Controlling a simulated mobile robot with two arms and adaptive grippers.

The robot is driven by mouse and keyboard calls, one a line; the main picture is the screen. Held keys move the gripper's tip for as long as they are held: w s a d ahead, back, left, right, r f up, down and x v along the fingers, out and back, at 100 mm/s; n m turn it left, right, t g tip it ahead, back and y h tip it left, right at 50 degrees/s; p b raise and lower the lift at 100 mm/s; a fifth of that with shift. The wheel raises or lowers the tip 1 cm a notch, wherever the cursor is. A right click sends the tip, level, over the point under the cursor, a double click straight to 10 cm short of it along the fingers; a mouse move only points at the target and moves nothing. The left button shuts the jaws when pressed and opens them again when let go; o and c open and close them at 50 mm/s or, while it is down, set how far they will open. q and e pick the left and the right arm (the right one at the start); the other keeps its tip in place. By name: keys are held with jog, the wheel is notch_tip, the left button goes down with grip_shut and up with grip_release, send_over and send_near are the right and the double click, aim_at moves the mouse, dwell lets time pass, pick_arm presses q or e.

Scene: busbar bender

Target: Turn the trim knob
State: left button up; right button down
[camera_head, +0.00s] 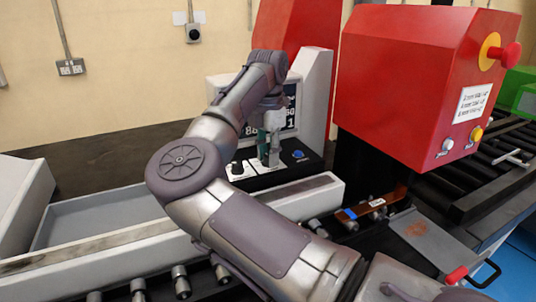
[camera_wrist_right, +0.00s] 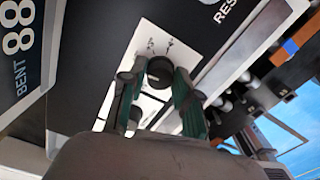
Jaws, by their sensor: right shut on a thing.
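My right gripper (camera_head: 268,160) reaches down to the black control panel in the head view, with the fingers pointing at its top. In the right wrist view, the green-padded fingers of the right gripper (camera_wrist_right: 158,92) stand on either side of a round black knob (camera_wrist_right: 160,72), shut on it. The knob sits on a white labelled plate (camera_wrist_right: 147,42). In the head view the gripper hides this knob. Another black knob (camera_head: 237,168) stands on a white plate to its left. My left gripper is not in view.
A blue button (camera_head: 298,154) is on the panel right of the gripper. A display (camera_head: 290,108) stands behind, partly hidden by my arm.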

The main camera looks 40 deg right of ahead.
jog(key=shift+m, duration=0.5)
jog(key=c, duration=0.8)
grip_release()
notch_tip(320, 180, up, 12)
jog(key=shift+r, duration=0.1)
dwell(0.3)
